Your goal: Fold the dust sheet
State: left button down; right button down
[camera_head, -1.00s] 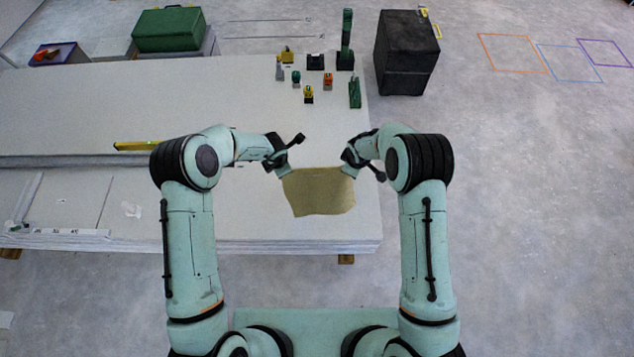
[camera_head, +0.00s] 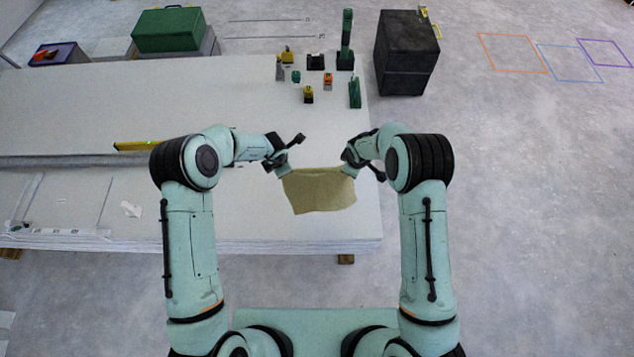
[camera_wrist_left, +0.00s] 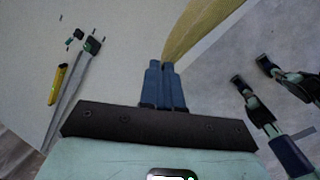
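The tan dust sheet (camera_head: 319,191) hangs between my two grippers over the front right part of the pale panel stack, its lower edge slightly uneven. My left gripper (camera_head: 283,172) is at its upper left corner. In the left wrist view the blue fingers (camera_wrist_left: 163,68) are close together, with the yellowish sheet (camera_wrist_left: 205,30) running up from their tips. My right gripper (camera_head: 358,170) is at the upper right corner of the sheet; its fingertips are small here, but the sheet hangs from them.
The panel stack (camera_head: 60,110) fills the left and middle. Several small tools and a green upright tool (camera_head: 346,40) stand at its back right. A yellow level (camera_head: 135,146) lies near my left arm. A black case (camera_head: 405,55) and a green case (camera_head: 168,30) stand behind. The floor at right is clear.

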pick_arm(q)
jog(key=shift+a+f, duration=0.1)
jog(key=shift+a, duration=0.15)
pick_arm(e)
jog(key=shift+d+f, duration=0.1)
jog(key=shift+d, duration=0.1)
